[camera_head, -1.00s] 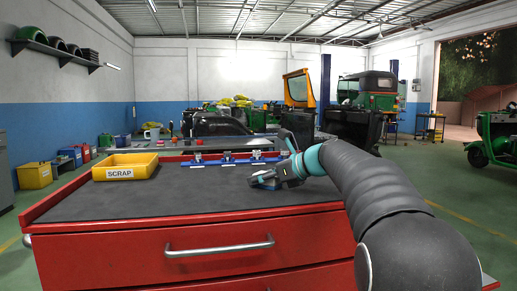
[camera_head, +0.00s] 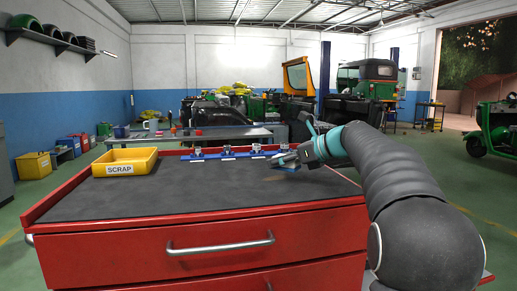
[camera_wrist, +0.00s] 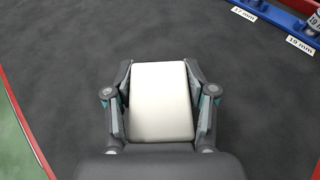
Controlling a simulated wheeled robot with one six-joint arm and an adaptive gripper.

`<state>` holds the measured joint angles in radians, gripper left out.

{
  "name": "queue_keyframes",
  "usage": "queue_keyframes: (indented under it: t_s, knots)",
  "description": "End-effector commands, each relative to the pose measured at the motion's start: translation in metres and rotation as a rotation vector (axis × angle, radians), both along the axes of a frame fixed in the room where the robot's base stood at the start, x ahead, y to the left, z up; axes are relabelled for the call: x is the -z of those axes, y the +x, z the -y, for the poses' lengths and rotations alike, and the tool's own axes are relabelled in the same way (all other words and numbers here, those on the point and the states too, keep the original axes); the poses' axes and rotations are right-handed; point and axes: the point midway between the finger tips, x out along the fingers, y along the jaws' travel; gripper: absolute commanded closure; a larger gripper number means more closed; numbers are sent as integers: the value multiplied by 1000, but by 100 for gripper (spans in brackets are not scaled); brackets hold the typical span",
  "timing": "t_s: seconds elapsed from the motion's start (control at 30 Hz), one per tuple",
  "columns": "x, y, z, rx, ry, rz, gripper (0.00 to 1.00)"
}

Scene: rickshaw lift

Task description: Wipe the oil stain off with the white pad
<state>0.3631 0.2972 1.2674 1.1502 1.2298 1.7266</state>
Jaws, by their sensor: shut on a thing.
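My gripper (camera_head: 279,160) is over the right part of the dark worktop mat, near its back. In the wrist view my gripper (camera_wrist: 160,95) is shut on the white pad (camera_wrist: 160,98), a pale block with a finger on each side. In the head view the pad is small and partly hidden by the fingers, and I cannot tell whether it touches the mat. A faint brownish patch (camera_head: 275,178) shows on the mat just in front of the gripper; it may be the oil stain. No stain is clear in the wrist view.
A yellow SCRAP bin (camera_head: 125,169) stands at the back left of the red tool cabinet (camera_head: 205,240). A blue rack (camera_head: 226,155) with sockets lies along the back edge, left of and behind the gripper. The middle and left of the mat (camera_head: 160,195) are clear.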

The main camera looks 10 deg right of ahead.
Motion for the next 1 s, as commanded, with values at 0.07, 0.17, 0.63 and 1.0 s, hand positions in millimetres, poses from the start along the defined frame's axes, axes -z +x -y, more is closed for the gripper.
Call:
queue_keyframes:
  t_s: [0.07, 0.17, 0.63, 1.0]
  knots:
    - [-8, 0, -1, -2, -1, 2, 80]
    - [-17, 0, -2, -3, -1, 2, 80]
    - [-44, 0, -6, -9, 0, 0, 80]
    - [-44, 0, -7, -9, 0, 0, 80]
